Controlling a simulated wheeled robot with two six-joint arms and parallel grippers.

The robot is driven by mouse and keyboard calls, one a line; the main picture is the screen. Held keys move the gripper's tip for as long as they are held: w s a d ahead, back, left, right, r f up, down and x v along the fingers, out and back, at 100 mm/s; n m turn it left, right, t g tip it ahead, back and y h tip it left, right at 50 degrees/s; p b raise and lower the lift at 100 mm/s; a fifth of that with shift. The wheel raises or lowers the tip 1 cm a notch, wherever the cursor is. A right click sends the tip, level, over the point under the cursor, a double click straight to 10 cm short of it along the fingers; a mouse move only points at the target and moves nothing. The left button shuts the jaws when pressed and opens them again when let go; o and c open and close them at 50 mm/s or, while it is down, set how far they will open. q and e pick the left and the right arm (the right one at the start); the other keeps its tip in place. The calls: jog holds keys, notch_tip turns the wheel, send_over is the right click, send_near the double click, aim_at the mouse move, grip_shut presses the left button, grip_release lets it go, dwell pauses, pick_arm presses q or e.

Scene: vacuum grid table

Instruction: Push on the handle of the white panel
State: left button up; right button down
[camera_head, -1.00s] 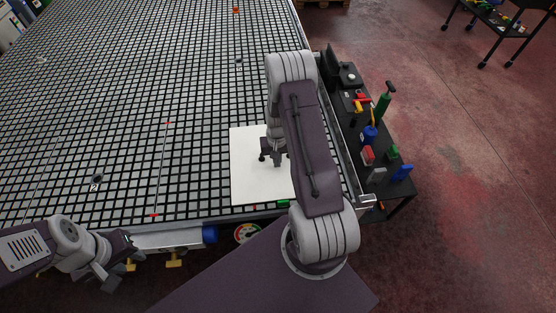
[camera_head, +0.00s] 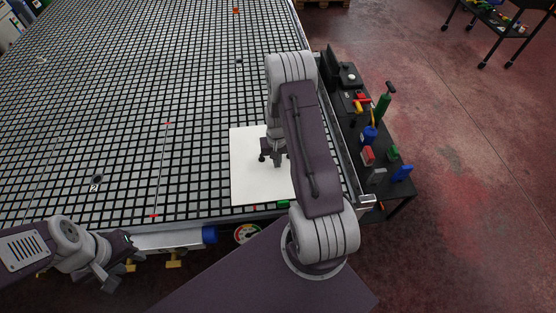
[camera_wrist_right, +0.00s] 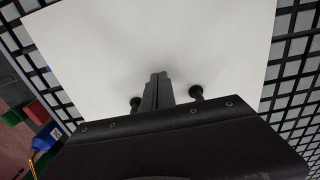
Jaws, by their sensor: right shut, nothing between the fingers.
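The white panel (camera_head: 250,178) lies flat on the grid table near its front right corner. It also fills most of the right wrist view (camera_wrist_right: 150,40). A dark handle (camera_wrist_right: 196,92) shows in part as two black knobs, one on each side of my fingers; the rest is hidden behind my gripper. My right gripper (camera_head: 278,162) is over the panel, pointing down at the handle, with its fingers shut and empty. Whether it touches the handle I cannot tell. My left gripper (camera_head: 108,278) hangs off the table's front edge at lower left; its finger opening is unclear.
The black-and-grey grid table (camera_head: 130,120) is mostly clear to the left. A black side shelf (camera_head: 390,185) with several coloured tools and bottles stands along the table's right edge. A round coloured gauge (camera_head: 247,234) sits below the front edge.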

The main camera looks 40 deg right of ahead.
jog(key=shift+w+d+b, duration=0.2)
jog(key=shift+w+d, duration=0.15)
jog(key=shift+w, duration=0.25)
jog(key=shift+w+d+b, duration=0.2)
jog(key=shift+w+d, duration=0.15)
jog(key=shift+w, duration=0.25)
dwell(0.4)
jog(key=shift+w+r, duration=0.1)
jog(key=shift+w, duration=0.1)
jog(key=shift+w+d+r, duration=0.1)
jog(key=shift+w+d, duration=0.05)
dwell(0.5)
dwell(1.5)
jog(key=shift+s, duration=0.2)
jog(key=shift+s+a+p, duration=0.45)
jog(key=shift+s+a, duration=0.1)
jog(key=shift+s, duration=0.25)
jog(key=shift+s+a, duration=0.4)
jog(key=shift+s, duration=0.35)
notch_tip(320, 180, up, 8)
jog(key=p, duration=0.6)
jog(key=shift+f+p, duration=0.2)
jog(key=shift+p, duration=0.1)
